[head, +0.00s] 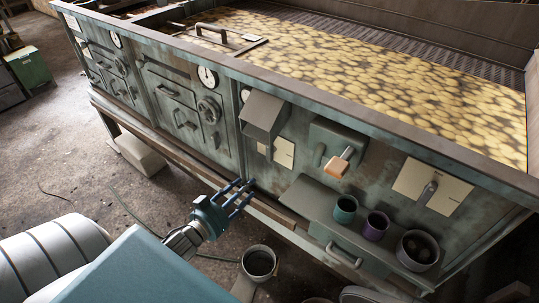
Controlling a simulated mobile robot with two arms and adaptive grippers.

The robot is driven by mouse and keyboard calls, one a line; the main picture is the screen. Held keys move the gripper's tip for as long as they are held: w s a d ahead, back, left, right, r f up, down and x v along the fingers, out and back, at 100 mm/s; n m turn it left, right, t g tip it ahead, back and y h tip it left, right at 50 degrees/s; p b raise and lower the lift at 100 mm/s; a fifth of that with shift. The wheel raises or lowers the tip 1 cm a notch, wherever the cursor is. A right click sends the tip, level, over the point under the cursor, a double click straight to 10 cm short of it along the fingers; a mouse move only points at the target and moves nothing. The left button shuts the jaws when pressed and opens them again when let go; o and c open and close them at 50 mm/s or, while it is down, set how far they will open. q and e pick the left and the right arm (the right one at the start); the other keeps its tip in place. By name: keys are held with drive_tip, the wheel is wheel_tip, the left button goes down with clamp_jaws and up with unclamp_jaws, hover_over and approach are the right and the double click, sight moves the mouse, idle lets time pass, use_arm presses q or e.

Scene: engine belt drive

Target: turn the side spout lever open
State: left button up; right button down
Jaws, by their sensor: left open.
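My left gripper (240,194) is in front of the machine's lower front edge, left of the shelf. Its blue fingers are spread and point up and to the right, with nothing between them. A lever with an orange-tan handle (338,168) sticks out from a green box on the machine front, up and to the right of the gripper and apart from it. A box-shaped spout (265,115) is left of that box, with a pale plate (284,152) below. Another grey lever (427,191) sits on a pale plate at the right. I cannot tell which one is the side spout lever.
A shelf (310,197) juts from the machine front and holds a teal cup (345,209), a purple cup (376,226) and a dark pot (417,250). A bucket (259,262) stands below the gripper. Open floor lies to the left.

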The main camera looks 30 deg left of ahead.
use_arm(q)
drive_tip(key=t+h, duration=0.1)
drive_tip(key=t, duration=0.1)
approach(269, 153)
drive_tip(key=shift+m, duration=0.3)
drive_tip(key=w, duration=0.5)
drive_tip(key=w+p, duration=0.1)
drive_tip(key=w, duration=0.2)
drive_tip(key=shift+d+r, duration=0.25)
drive_tip(key=shift+r, duration=0.15)
drive_tip(key=shift+w+d, duration=0.1)
drive_tip(key=shift+w, duration=0.6)
use_arm(e)
drive_tip(key=shift+s+d+r, duration=0.45)
drive_tip(key=shift+s+d, duration=0.25)
drive_tip(key=shift+s, duration=0.1)
use_arm(q)
drive_tip(key=shift+c, duration=0.5)
use_arm(e)
drive_tip(key=shift+a, duration=0.15)
use_arm(q)
clamp_jaws()
use_arm(e)
drive_tip(key=shift+a, duration=0.1)
